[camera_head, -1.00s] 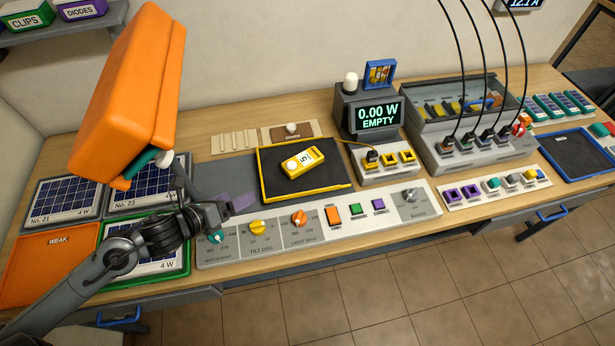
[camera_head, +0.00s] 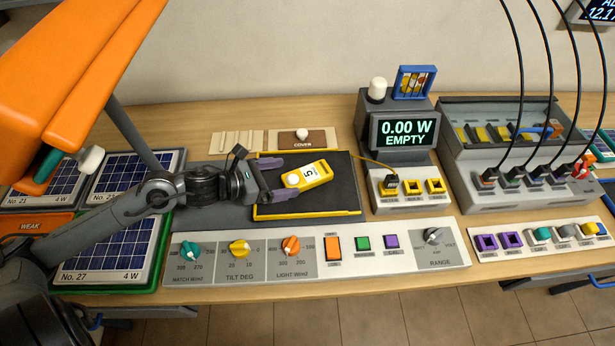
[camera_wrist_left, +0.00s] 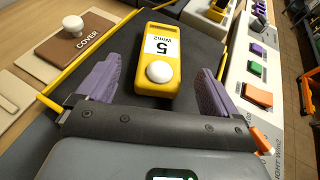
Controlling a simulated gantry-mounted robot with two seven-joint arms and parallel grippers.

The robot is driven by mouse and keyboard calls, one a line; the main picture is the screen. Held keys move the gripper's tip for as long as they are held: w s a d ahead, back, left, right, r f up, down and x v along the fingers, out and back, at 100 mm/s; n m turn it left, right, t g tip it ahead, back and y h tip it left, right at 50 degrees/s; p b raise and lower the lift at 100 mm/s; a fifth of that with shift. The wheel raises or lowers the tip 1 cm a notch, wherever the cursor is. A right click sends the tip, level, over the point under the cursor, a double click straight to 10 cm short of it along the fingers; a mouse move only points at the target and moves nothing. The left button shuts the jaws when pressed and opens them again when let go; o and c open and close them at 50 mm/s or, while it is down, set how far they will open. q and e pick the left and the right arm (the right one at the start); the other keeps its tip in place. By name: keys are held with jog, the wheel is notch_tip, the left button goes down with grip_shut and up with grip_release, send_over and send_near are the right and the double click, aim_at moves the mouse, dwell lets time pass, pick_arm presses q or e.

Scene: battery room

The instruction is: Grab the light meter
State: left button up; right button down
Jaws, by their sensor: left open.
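The light meter (camera_head: 317,173) is a yellow handheld box with a white label reading 5 W/m2 and a white dome. It lies on a dark mat with yellow edges (camera_head: 345,192). My left gripper (camera_head: 278,179) is open, with purple fingers pointing at the meter's dome end. In the left wrist view, the meter (camera_wrist_left: 176,72) sits between the two spread fingers of my left gripper (camera_wrist_left: 155,92), with a gap on each side. My right gripper is not in view.
A control strip with knobs (camera_head: 205,262) runs along the front. A display box (camera_head: 403,132) reading 0.00 W EMPTY and a socket block (camera_head: 395,203) stand right of the mat. A wooden COVER plate (camera_head: 305,143) lies behind it. Solar panels (camera_head: 110,245) lie at left.

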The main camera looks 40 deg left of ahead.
aim_at(298, 177)
pick_arm(q)
jog(key=shift+w+d+f, duration=0.2)
jog(key=shift+w+d, duration=0.05)
jog(key=shift+w, duration=0.15)
jog(key=shift+f, duration=0.1)
jog(key=shift+b+x, duration=0.4)
jog(key=shift+x, duration=2.15)
jog(key=shift+f, duration=0.2)
jog(key=shift+c, duration=0.2)
jog(key=c, duration=1.2)
jog(key=shift+r, duration=0.1)
